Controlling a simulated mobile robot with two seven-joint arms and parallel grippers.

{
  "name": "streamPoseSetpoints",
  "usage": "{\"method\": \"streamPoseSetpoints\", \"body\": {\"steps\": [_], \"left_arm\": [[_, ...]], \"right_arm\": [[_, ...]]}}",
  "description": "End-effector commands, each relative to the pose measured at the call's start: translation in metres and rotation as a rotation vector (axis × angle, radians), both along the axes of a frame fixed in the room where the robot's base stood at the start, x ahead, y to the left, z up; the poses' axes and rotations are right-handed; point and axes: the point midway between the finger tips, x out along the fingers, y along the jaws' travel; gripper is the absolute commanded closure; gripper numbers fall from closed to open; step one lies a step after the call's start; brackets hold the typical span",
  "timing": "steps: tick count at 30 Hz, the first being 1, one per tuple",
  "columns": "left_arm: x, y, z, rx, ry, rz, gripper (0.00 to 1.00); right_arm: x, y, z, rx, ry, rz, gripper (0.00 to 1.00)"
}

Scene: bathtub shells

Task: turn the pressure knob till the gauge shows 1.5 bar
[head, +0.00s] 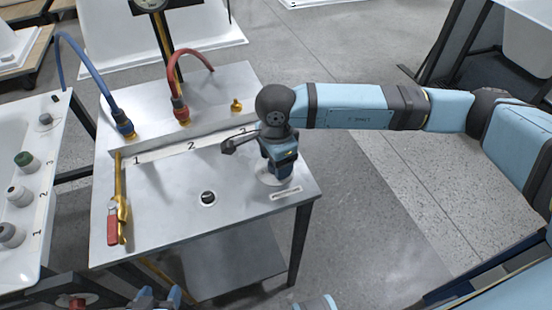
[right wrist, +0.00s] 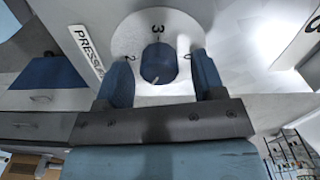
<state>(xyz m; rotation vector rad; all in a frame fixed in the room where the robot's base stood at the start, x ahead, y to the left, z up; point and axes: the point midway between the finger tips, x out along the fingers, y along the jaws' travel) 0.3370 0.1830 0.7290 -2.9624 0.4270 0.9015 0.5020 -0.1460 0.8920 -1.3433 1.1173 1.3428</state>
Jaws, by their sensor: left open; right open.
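The pressure knob (right wrist: 158,63) is dark blue and sits on a round white dial plate (right wrist: 125,38) with the digits 2 and 3 visible. My right gripper (right wrist: 163,75) is open, with one finger on each side of the knob; I cannot tell whether they touch it. In the head view the dial plate (head: 266,180) shows under my right gripper, which hides the knob. The gauge (head: 150,4) is cut off at the top edge, so its reading is not legible. My left gripper (head: 160,294) is open and empty at the bottom edge, partly cut off.
The bench's front middle is clear.

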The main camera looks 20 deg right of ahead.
Motion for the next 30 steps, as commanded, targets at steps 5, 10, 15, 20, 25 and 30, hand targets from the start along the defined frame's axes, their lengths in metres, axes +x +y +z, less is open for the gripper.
{"method": "streamPoseSetpoints", "body": {"steps": [5, 10, 15, 20, 25, 30], "left_arm": [[0.000, 0.000, 0.001, 0.000, 0.000, 0.000, 0.37], [0.000, 0.000, 0.001, -0.001, 0.001, 0.000, 0.37], [0.000, 0.001, 0.001, 0.000, 0.003, 0.000, 0.37], [0.000, 0.001, 0.001, 0.001, 0.004, 0.000, 0.37], [0.000, 0.001, 0.001, 0.002, 0.005, 0.001, 0.37], [0.000, 0.001, 0.001, 0.002, 0.004, 0.001, 0.37]], "right_arm": [[0.001, 0.000, 0.022, 0.002, -0.004, 0.001, 0.37], [0.001, 0.000, 0.060, 0.002, -0.005, 0.001, 0.37], [0.001, 0.000, 0.098, 0.001, -0.004, 0.000, 0.37], [0.001, 0.000, 0.124, 0.001, -0.004, 0.000, 0.37], [0.000, 0.000, 0.136, 0.000, -0.002, -0.001, 0.37], [0.000, -0.001, 0.138, -0.001, -0.001, -0.001, 0.37]]}}
